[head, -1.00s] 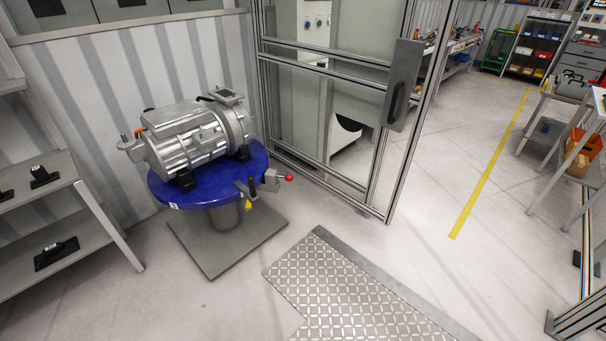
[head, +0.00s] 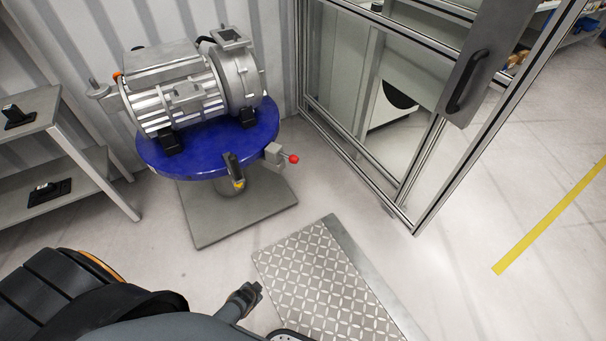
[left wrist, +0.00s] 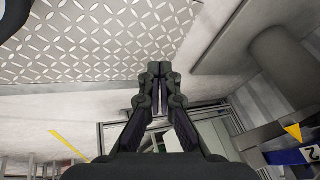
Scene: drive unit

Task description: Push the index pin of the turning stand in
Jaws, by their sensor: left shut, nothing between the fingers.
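The turning stand has a round blue table (head: 190,160) on a grey pedestal, with a silver drive unit (head: 190,90) on top. At its right front edge is a grey block with a red ball knob (head: 293,159), which looks like the index pin. The blue table's edge (left wrist: 285,157) shows at lower right there. My right gripper is not in view.
A checker-plate floor panel (head: 325,280) lies in front of the stand's base plate (head: 240,215). A framed glass enclosure with a door handle (head: 467,80) stands to the right. Grey shelves (head: 80,165) stand at left. The floor between is clear.

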